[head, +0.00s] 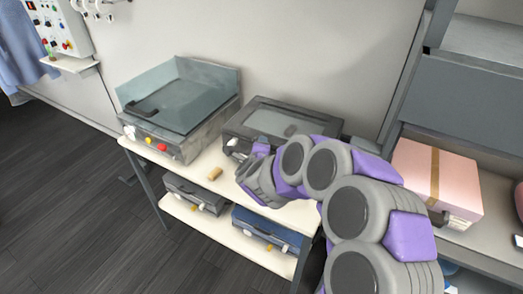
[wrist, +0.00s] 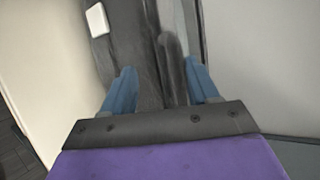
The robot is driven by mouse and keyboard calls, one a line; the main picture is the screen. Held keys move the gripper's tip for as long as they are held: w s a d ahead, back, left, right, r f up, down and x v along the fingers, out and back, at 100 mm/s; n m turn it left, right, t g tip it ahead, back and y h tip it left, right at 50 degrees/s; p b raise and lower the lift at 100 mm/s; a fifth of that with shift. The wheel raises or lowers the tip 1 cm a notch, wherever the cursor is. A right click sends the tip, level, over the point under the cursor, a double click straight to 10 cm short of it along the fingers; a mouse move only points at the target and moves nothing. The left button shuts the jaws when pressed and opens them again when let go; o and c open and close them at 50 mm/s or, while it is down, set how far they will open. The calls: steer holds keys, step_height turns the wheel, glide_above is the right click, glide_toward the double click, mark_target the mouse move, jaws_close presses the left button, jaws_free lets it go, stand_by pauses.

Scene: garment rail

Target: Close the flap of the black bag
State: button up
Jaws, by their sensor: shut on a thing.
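The black bag (head: 262,108) is a dark, box-like case with a grey window panel on top. It sits on the right part of the white table, against the wall. My gripper (head: 258,160) is at its front side, and my arm hides part of its front and right. In the wrist view, my gripper's two blue fingers (wrist: 163,88) straddle a dark, strip-like part of the black bag (wrist: 135,45) and are shut on it. I cannot tell clearly whether this part is the flap's edge or a handle. A white patch shows on the bag's side.
A grey machine (head: 190,130) with a clear teal lid stands left on the table (head: 205,160). A small tan block (head: 215,173) lies near the front edge. Grey (head: 195,193) and blue (head: 265,230) cases sit below. A pink box (head: 415,180) is on the right shelf.

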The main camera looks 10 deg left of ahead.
steer(key=v, duration=1.7)
steer(key=shift+b, duration=0.3)
steer(key=shift+s, duration=0.1)
